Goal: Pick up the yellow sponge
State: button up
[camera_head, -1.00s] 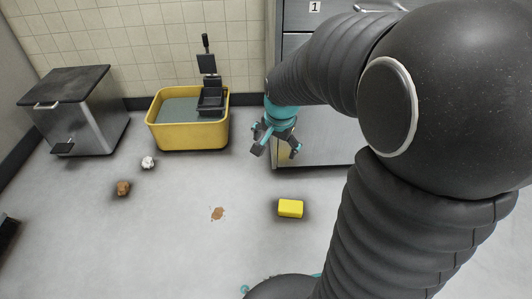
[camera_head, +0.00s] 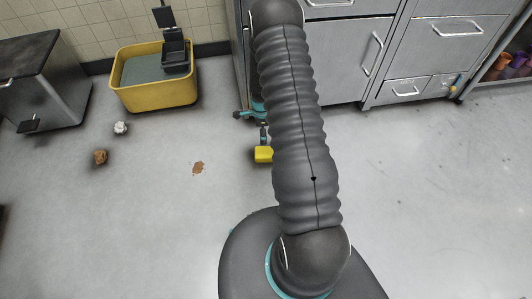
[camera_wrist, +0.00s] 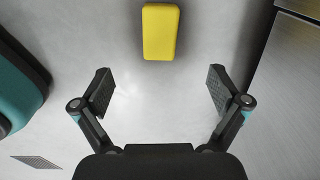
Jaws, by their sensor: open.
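The yellow sponge (camera_head: 263,155) lies on the grey floor, partly hidden behind my arm in the head view. In the wrist view the whole sponge (camera_wrist: 161,32) shows at the top centre, a plain yellow block with its long side running up the picture. My gripper (camera_wrist: 160,92) is open and empty, its two fingers spread wide. The sponge is beyond the fingertips, apart from them, roughly in line with the gap between them. In the head view my gripper (camera_head: 263,128) is mostly hidden behind my arm, close to the sponge.
Steel cabinets (camera_head: 343,60) stand behind, close to my gripper. A yellow mop bucket (camera_head: 158,95) and a steel bin (camera_head: 50,90) stand at the left. A brown crumpled lump (camera_head: 100,157), a white one (camera_head: 121,128) and a brown stain (camera_head: 198,168) lie on the floor. The right floor is clear.

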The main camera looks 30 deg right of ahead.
aim_at(264, 152)
jog(key=shift+m, duration=0.5)
jog(key=f, duration=1.1)
jog(key=shift+s+d+f, duration=0.15)
jog(key=shift+s+d, duration=0.1)
jog(key=shift+s, duration=0.1)
jog(key=shift+w+d+f, duration=0.15)
jog(key=shift+w+f, duration=0.05)
jog(key=shift+f, duration=1.25)
jog(key=shift+w+d+f, duration=0.1)
jog(key=shift+w+f, duration=0.05)
jog(key=shift+f, duration=1.25)
jog(key=shift+b, duration=0.3)
jog(key=c, duration=1)
